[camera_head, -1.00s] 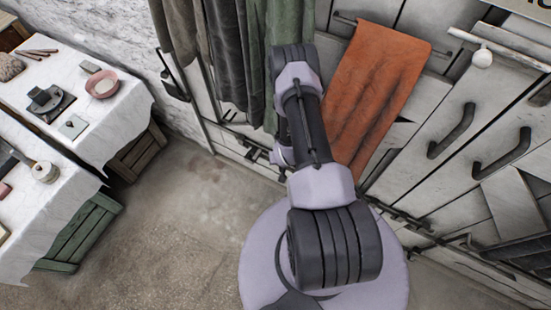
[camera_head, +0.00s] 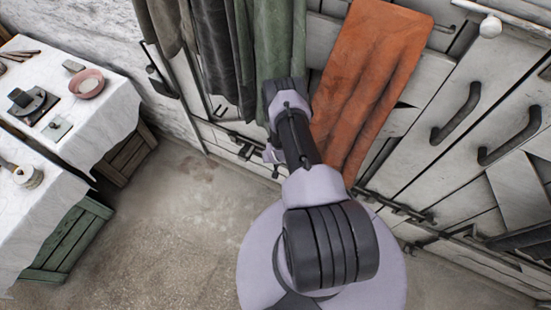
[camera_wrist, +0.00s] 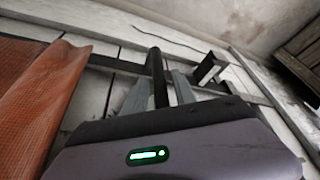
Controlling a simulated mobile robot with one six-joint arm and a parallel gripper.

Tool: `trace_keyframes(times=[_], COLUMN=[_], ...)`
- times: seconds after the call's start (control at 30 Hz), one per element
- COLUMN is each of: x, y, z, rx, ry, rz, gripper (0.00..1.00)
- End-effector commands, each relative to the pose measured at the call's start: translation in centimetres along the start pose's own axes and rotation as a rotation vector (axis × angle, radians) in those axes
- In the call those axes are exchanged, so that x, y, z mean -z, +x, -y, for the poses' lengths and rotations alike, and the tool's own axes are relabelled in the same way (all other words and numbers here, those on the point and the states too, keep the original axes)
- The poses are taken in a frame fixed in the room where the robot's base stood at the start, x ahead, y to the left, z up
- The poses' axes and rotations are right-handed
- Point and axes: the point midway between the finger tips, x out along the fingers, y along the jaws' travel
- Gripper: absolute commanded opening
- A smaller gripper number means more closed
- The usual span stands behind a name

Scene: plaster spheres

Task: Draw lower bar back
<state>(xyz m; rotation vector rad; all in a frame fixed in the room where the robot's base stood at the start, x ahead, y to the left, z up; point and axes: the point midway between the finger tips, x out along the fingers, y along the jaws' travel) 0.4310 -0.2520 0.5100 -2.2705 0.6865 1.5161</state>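My gripper (camera_wrist: 159,85) shows in the wrist view, its two grey fingers on either side of a dark upright bar piece (camera_wrist: 157,66). The fingers lie close to this piece; whether they press on it is not clear. A black bracket (camera_wrist: 209,70) stands just to its right, and a dark rail runs across the boards behind. In the head view my arm reaches to the low dark bar fittings (camera_head: 243,143) on the pale board wall, below the hanging cloths. My fingertips are hidden there by my arm and wrist.
An orange cloth (camera_head: 372,80) hangs right of my arm and also shows at the left of the wrist view (camera_wrist: 42,90). Green cloth (camera_head: 279,45) hangs beside my wrist. Black handles (camera_head: 458,112) project at right. Tables with white cloths (camera_head: 95,125) stand left; the floor between is clear.

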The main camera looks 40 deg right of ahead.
Motion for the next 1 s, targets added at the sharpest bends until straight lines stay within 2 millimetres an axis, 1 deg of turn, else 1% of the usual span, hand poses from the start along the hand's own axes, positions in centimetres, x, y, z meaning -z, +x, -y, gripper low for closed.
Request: trace_keyframes(times=[0.03, 0.13, 1.0], x=[0.00, 0.00, 0.00], y=[-0.01, -0.01, -0.02], z=[0.00, 0.00, 0.01], rx=[0.000, 0.000, 0.000], ry=[0.000, 0.000, 0.000], rz=[0.000, 0.000, 0.000], gripper=[0.20, 0.01, 0.00])
